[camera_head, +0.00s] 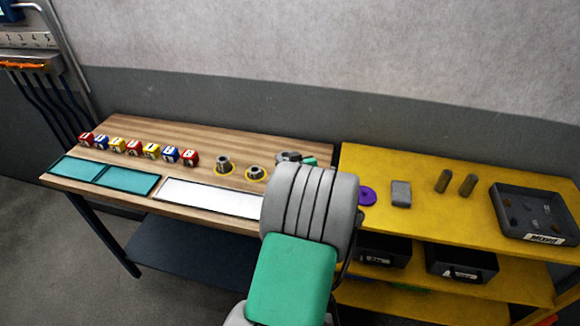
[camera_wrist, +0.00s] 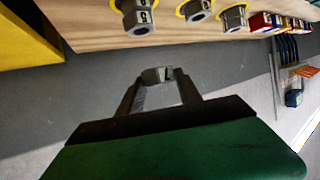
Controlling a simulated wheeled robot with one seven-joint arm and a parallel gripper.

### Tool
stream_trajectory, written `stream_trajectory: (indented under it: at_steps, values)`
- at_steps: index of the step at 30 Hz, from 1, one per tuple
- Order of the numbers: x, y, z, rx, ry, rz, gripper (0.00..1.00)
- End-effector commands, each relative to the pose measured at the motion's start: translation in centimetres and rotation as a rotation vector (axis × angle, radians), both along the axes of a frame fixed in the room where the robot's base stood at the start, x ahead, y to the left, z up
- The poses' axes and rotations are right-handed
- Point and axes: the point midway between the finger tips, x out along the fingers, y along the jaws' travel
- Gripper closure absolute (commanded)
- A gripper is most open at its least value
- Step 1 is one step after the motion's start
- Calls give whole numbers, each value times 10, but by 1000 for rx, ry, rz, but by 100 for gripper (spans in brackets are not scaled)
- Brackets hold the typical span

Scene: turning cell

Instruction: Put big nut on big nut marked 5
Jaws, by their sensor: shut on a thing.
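My gripper (camera_wrist: 158,82) is shut on a grey nut (camera_wrist: 157,74), held between the fingertips off the wooden table's edge in the wrist view. Three grey nuts stand on yellow rings on the table. The left one (camera_wrist: 138,17) looks largest and carries a dark mark like a 5, not clearly legible. The middle nut (camera_wrist: 196,9) and right nut (camera_wrist: 234,18) also carry small marks. The held nut is apart from all three. In the head view, two standing nuts (camera_head: 223,163) (camera_head: 256,172) show clearly; my arm hides the held nut.
The wooden table (camera_head: 200,140) also bears several coloured cubes (camera_head: 133,147), teal mats (camera_head: 128,180) and a white panel (camera_head: 208,197). The yellow table (camera_head: 425,210) at right bears a purple disc (camera_head: 368,196), a grey block (camera_head: 401,193), two cylinders (camera_head: 443,181) and a black tray (camera_head: 538,239).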

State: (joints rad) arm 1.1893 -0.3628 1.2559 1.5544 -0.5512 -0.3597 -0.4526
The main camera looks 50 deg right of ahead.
Motion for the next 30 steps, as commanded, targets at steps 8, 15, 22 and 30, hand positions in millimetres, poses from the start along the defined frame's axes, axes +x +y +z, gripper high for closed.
stream_trajectory:
  at_steps: [8, 15, 22, 30]
  values:
    - [4, -28, -38, -5, -4, 0, 100]
    - [-1, -33, -63, -6, -5, -12, 100]
    - [-1, -32, -65, -5, -3, -11, 100]
    - [-1, -32, -66, -4, -3, -11, 45]
